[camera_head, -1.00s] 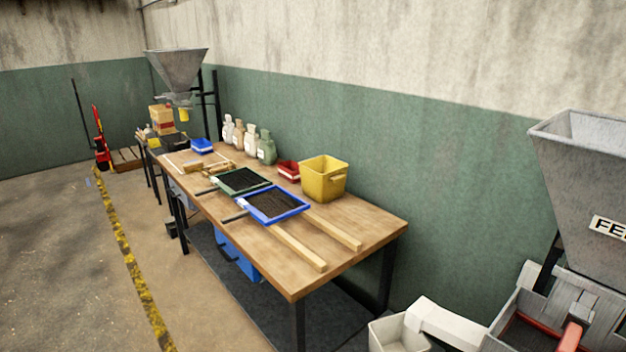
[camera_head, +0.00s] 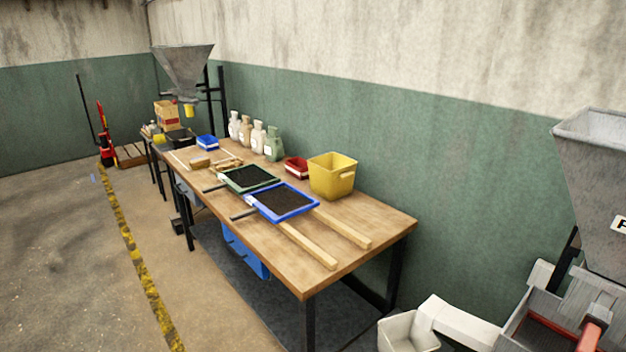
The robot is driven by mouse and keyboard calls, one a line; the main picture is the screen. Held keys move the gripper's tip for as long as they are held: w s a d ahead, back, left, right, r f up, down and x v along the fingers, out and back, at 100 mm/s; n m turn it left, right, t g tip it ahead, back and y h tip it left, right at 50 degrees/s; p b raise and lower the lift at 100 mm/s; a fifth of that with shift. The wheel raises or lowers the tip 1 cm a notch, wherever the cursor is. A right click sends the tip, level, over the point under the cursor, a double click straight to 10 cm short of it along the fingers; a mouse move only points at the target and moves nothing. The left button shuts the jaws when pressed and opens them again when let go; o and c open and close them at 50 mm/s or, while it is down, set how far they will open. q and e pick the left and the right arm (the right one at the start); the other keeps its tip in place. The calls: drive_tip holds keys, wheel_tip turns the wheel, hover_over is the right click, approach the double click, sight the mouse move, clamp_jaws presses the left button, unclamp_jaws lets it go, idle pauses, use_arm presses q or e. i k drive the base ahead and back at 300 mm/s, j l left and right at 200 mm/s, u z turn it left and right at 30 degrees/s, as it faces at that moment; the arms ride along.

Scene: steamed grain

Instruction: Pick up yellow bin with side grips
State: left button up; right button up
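The yellow bin (camera_head: 332,178) stands upright on the wooden table (camera_head: 375,219), toward the back edge near the green wall. It is an open-topped box with a grip slot showing on its right-hand side; its opposite side is hidden. Neither of my grippers shows in the head view, and nothing touches the bin.
A small red bin (camera_head: 296,168) sits just left of the yellow bin. A blue-framed sieve (camera_head: 283,202) and a green-framed sieve (camera_head: 248,179) lie in front, with wooden rails (camera_head: 306,246). Grey hopper machinery (camera_head: 598,180) stands at right. The floor (camera_head: 55,250) at left is open.

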sight(331, 174)
drive_tip(key=j+z, duration=0.1)
drive_tip(key=z, duration=0.3)
drive_tip(key=j+z, duration=0.1)
drive_tip(key=z, duration=0.25)
drive_tip(key=j+z, duration=0.1)
drive_tip(key=z, duration=0.3)
drive_tip(key=j+z, duration=0.2)
drive_tip(key=j, duration=0.2)
drive_tip(key=k+j+z, duration=0.2)
drive_tip(key=j, duration=0.2)
drive_tip(key=j+z, duration=0.2)
drive_tip(key=j, duration=0.25)
drive_tip(key=k+j+z, duration=0.2)
drive_tip(key=j, duration=0.15)
drive_tip(key=k+j+z, duration=0.2)
drive_tip(key=j, duration=0.15)
drive_tip(key=k+j+z, duration=0.2)
drive_tip(key=j, duration=0.15)
drive_tip(key=i, duration=0.1)
